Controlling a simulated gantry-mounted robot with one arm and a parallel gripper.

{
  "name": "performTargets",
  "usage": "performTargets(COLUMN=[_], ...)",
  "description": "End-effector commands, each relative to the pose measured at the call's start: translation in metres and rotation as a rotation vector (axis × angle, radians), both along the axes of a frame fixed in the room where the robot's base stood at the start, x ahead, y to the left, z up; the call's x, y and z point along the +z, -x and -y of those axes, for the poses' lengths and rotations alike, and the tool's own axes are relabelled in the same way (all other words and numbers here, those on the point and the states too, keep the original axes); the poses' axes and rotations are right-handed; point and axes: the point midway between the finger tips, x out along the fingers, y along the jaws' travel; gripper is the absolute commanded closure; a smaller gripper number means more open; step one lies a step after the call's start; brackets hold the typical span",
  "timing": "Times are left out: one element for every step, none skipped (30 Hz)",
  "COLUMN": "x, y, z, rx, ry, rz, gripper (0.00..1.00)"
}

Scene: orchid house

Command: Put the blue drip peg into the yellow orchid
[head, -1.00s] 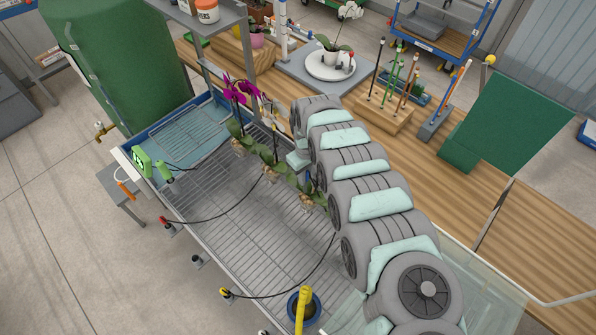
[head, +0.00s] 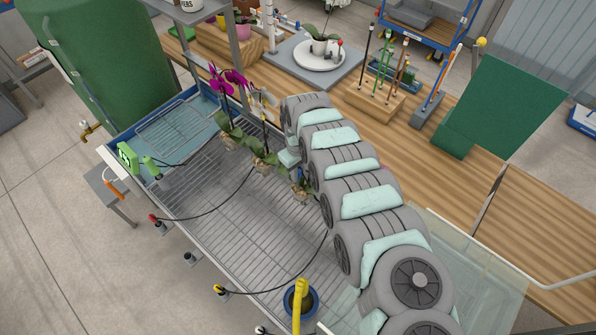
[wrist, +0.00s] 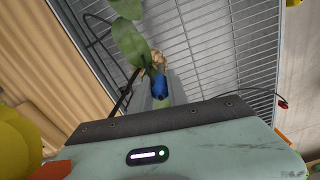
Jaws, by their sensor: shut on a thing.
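The blue drip peg (wrist: 160,89) shows in the wrist view between the grey fingers of my gripper (wrist: 165,98), which is shut on it. It lies close to an orchid's bark and roots (wrist: 152,62), below green leaves (wrist: 128,38); I cannot tell whether it touches them. In the head view my gripper is mostly hidden behind my arm. A potted orchid (head: 300,188) stands beside the arm, its flowers hidden. A blurred yellow shape (wrist: 18,140) fills the wrist view's left edge; I cannot tell whether it is the yellow orchid's bloom.
A magenta orchid (head: 228,80) and a white orchid (head: 260,98) stand in the row on the wire bench (head: 225,220). Black tubes cross the bench from a red-tipped holder (head: 154,219) and a yellow-tipped one (head: 219,290). The bench's front half is mostly clear.

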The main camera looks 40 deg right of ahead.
Motion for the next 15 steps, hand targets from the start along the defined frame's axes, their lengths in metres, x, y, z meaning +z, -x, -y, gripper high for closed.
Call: performTargets(x=[0.0008,0.0005,0.0002,0.0,0.0,0.0,-0.0001,-0.0002,-0.0006,-0.0011,-0.0017,-0.0029,-0.0038,-0.0048,-0.0061], y=[0.0004,0.0005,0.0006,0.0006,0.0006,0.0005,0.0005,0.0006,0.0006,0.0006,0.0006,0.0006,0.0006,0.0006,0.0006], z=[0.0005,0.0009,0.0011,0.001,0.001,0.0009,0.001,0.0009,0.0009,0.0009,0.0009,0.0009,0.0009,0.001,0.0011], rx=[0.0,0.0,-0.001,0.0,0.0,0.0,0.0,0.0,0.0,0.0,0.0,0.0,0.0,0.0,0.0], ry=[0.0,0.0,0.0,0.0,0.0,0.0,0.0,0.0,0.0,0.0,0.0,0.0,0.0,0.0,0.0], rz=[-0.001,0.0,0.0,0.0,0.0,0.0,0.0,0.0,0.0,0.0,0.0,0.0,0.0,0.0,-0.001], gripper=[1.0,1.0,1.0,1.0,1.0,1.0,1.0,1.0,1.0,1.0,1.0,1.0,1.0,1.0,1.0])
